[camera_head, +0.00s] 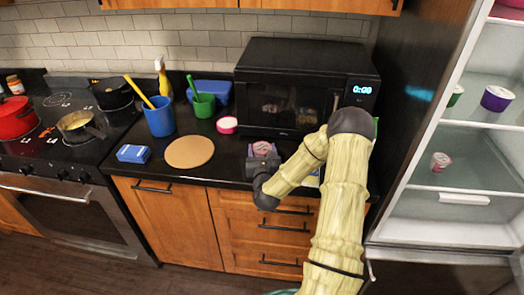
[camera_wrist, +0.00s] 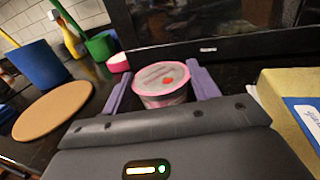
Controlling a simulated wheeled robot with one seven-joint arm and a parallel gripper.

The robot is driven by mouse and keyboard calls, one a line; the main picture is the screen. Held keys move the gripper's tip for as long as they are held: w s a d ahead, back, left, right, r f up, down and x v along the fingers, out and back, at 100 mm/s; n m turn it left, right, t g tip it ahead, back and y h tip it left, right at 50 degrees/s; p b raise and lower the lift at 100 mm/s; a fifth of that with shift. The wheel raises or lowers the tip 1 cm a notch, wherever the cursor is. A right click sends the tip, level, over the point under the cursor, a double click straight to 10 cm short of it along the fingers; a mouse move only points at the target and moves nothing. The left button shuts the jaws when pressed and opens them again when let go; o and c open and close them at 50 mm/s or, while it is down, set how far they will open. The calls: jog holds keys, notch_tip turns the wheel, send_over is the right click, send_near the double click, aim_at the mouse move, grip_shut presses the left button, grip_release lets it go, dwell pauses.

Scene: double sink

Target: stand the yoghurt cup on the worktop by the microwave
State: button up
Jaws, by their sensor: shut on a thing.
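The yoghurt cup (camera_wrist: 162,86) is small and pink-rimmed, with a pale printed lid that has a red spot. In the wrist view it stands upright between the two purple fingers of my gripper (camera_wrist: 160,76), which is shut on it. In the head view the cup (camera_head: 264,147) and my gripper (camera_head: 262,158) are just in front of the black microwave (camera_head: 290,122), over the dark worktop (camera_head: 225,172). The microwave's lower front (camera_wrist: 225,45) is behind the cup in the wrist view. I cannot tell whether the cup's base touches the worktop.
Left of my gripper are a round tan board (camera_head: 190,152), a blue mug (camera_head: 160,118), a green cup (camera_head: 204,106) and a pink-and-white tub (camera_head: 227,125). A yellow block (camera_wrist: 290,88) and a blue-and-white pack (camera_wrist: 305,118) lie close on the right. The open fridge (camera_head: 455,165) stands further right.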

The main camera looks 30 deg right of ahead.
jog(key=shift+f, duration=0.15)
jog(key=o, duration=1.1)
jog(key=shift+s, duration=0.15)
jog(key=b+v, duration=0.2)
jog(key=v, duration=0.7)
jog(key=shift+s+a+r+p, duration=0.15)
jog(key=shift+s+r+p, duration=0.15)
jog(key=shift+p, duration=0.5)
jog(key=shift+p+v, duration=1.1)
jog(key=shift+p, duration=0.15)
